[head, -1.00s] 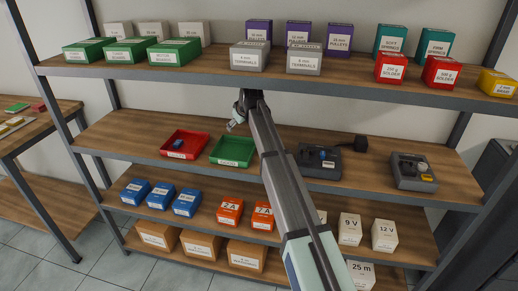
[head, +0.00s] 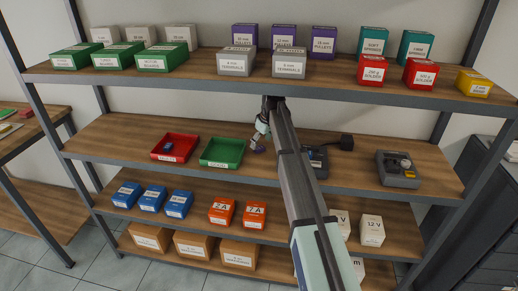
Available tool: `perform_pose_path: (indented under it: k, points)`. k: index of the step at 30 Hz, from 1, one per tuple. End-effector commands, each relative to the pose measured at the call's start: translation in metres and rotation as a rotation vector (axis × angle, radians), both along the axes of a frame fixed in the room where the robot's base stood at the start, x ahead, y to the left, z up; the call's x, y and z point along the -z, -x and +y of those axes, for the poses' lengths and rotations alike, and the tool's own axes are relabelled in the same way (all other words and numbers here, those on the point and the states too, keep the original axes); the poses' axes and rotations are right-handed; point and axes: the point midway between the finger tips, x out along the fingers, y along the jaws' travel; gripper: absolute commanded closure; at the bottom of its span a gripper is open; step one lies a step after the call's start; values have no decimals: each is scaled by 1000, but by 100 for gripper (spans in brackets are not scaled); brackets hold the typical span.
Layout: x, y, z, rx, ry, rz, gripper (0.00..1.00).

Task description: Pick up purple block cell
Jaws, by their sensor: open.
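My gripper (head: 259,141) hangs over the middle shelf, just right of the green tray, its jaws open. A small purplish shape (head: 257,149) shows right at its fingertips, close to the shelf. It may be the purple block cell, but it is too small to be sure, and I cannot tell if the fingers touch it. A small dark blue block (head: 167,146) lies in the red tray (head: 174,157).
The green tray (head: 221,163) stands close left of my gripper. A dark device (head: 320,163) is partly hidden behind my arm; another device (head: 398,178) stands farther right. The upper shelf (head: 340,83), with grey boxes (head: 289,70) at its edge, hangs above.

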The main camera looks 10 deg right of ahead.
Motion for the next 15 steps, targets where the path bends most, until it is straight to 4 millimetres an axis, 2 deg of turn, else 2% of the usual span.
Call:
perform_pose_path:
  k: [6, 14, 15]
  points:
    - [25, -6, 4, 0, 0, 0, 19]
    - [29, -6, 4, 0, 0, -1, 19]
    - [29, -6, 4, 0, 0, -1, 29]
